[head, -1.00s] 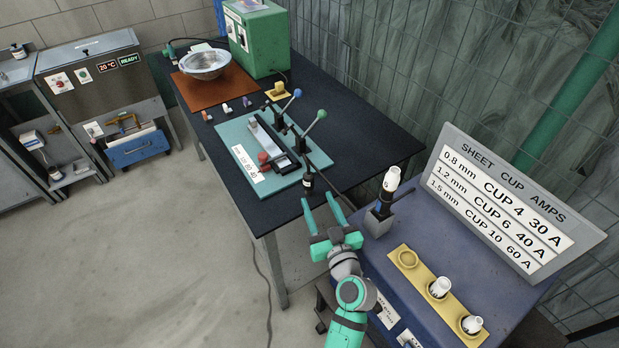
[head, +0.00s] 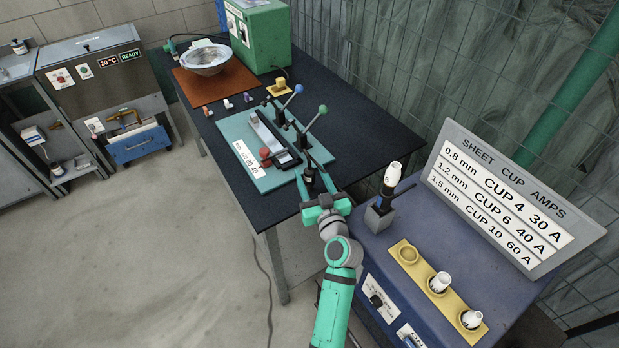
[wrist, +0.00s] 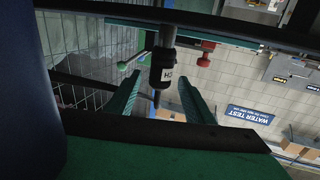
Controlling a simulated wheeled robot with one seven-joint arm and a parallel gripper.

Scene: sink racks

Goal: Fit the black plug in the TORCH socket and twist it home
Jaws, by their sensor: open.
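My gripper (head: 313,172) is open at the near edge of the dark table. Its fingers stand on either side of a black cylinder (head: 310,184) with a white label. In the wrist view the cylinder (wrist: 163,70) stands between the two fingers, with a gap at each side. I cannot tell for sure that it is the black plug. The blue cabinet (head: 455,215) carries a front panel (head: 376,284) with a dark round fitting (head: 376,300). Its lettering is too small to read, so I cannot tell if it marks the TORCH socket.
A teal fixture plate (head: 240,152) with levers lies just beyond my gripper. A torch with a white cup (head: 392,174) stands in a holder on the cabinet. A yellow strip (head: 424,266) holds white cups, beside a sign (head: 510,195). Floor to the left is clear.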

